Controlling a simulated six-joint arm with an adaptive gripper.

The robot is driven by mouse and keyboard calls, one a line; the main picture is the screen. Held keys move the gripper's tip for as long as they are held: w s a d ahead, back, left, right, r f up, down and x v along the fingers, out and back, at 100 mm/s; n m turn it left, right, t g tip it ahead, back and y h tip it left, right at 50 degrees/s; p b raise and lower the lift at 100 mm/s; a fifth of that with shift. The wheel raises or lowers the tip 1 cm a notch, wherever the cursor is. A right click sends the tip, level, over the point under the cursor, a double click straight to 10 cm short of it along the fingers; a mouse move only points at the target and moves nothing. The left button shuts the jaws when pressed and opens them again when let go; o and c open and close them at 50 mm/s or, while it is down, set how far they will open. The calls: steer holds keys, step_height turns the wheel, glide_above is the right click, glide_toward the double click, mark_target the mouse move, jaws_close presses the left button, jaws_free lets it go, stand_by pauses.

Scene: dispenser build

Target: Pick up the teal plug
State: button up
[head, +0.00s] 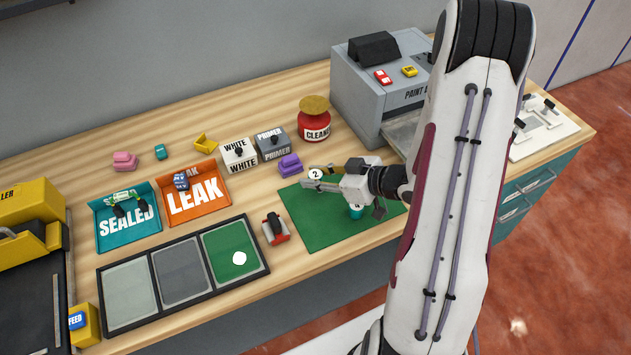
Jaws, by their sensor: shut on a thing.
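The teal plug (356,212) shows as a small teal piece under my gripper (355,205), low over the green mat (310,230). My gripper is shut on it, and its body hides most of the plug. I cannot tell whether the plug touches the mat.
A small teal piece (160,151) lies at the back left. SEALED (103,236) and LEAK (222,208) trays, a black three-panel tray (145,262) and a red-and-black item (275,229) stand left. A purple piece (289,165) and red CLEANER pot (315,128) stand behind.

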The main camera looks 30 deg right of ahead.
mark_target(318, 173)
steer(key=shift+r, duration=3.25)
steer(key=shift+w+d+f, duration=0.1)
steer(key=shift+d+f, duration=0.15)
steer(key=shift+d, duration=0.15)
steer(key=shift+w+d+r+m+t+h, duration=1.2)
steer(key=shift+w+d+m+h, duration=2.45)
steer(key=shift+d, duration=1.1)
steer(key=w+a+r, duration=0.2)
steer(key=a+r, duration=0.2)
steer(key=a, duration=0.5)
steer(key=w+a+r, duration=0.3)
steer(key=a+r, duration=0.1)
steer(key=a, duration=0.6)
steer(key=shift+w+a, duration=0.15)
steer(key=shift+w, duration=0.05)
